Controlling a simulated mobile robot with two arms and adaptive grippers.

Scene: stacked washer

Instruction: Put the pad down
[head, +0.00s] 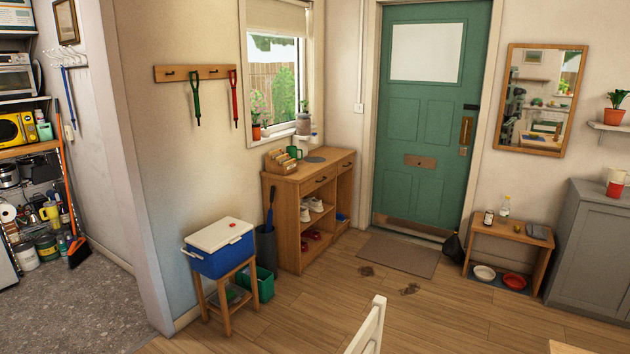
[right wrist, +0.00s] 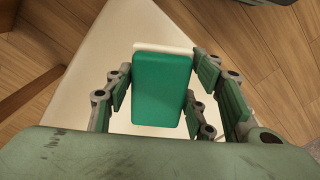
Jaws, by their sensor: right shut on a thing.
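The pad (right wrist: 162,98) is a green block with a pale layer along its far edge, seen in the right wrist view. My right gripper (right wrist: 163,76) is shut on it, with fingers on its left and right sides. A pale, flat surface (right wrist: 120,38) lies beneath the pad. I cannot tell whether the pad touches it or hangs above it. The pad and both grippers are out of the head view, and my left gripper shows in neither view.
Wooden floor surrounds the pale surface. In the head view, a white chair back (head: 368,328) stands at the front. A blue cooler (head: 220,250) sits on a wooden stool, beside a wooden shelf unit (head: 290,215). Floor before the doormat (head: 398,254) is mostly clear.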

